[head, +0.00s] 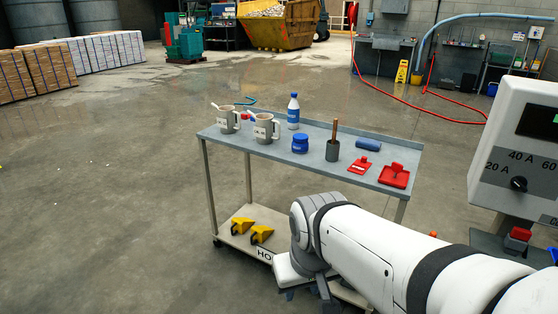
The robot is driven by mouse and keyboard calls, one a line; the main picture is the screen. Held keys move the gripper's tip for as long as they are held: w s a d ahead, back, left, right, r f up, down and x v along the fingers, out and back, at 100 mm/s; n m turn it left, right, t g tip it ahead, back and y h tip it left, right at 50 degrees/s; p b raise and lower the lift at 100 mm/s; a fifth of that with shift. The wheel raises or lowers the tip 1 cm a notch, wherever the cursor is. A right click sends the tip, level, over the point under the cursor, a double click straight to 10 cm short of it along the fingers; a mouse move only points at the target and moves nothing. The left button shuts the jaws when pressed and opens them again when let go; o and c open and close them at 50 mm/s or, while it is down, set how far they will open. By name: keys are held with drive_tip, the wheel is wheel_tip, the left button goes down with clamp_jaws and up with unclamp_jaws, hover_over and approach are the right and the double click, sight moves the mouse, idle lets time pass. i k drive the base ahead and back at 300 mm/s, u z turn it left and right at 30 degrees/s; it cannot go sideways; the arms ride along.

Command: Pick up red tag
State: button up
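A flat red tag (360,165) with a white label lies on the top shelf of the grey cart (275,158), right of the middle. A larger red piece (394,176) with a raised part sits just right of it, near the cart's right end. My gripper (310,293) hangs at the end of my white arm, low in front of the cart and well below and left of the tag. It is apart from the tag. Its fingers are small and partly cut off, so I cannot tell whether it is open or shut.
On the cart top stand two mugs (265,129), a white bottle (293,111), a blue jar (300,144), a grey cup with a brown stick (333,147) and a blue roll (368,145). Yellow wedges (261,234) lie on the lower shelf. A dial panel (519,150) stands at right.

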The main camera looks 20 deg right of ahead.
sight(360, 166)
drive_tip(key=u, duration=0.25)
drive_tip(key=k, duration=0.65)
drive_tip(key=u, duration=0.1)
drive_tip(key=i, duration=1.2)
drive_tip(key=z, duration=1.1)
drive_tip(key=i, duration=1.45)
drive_tip(key=z, duration=0.25)
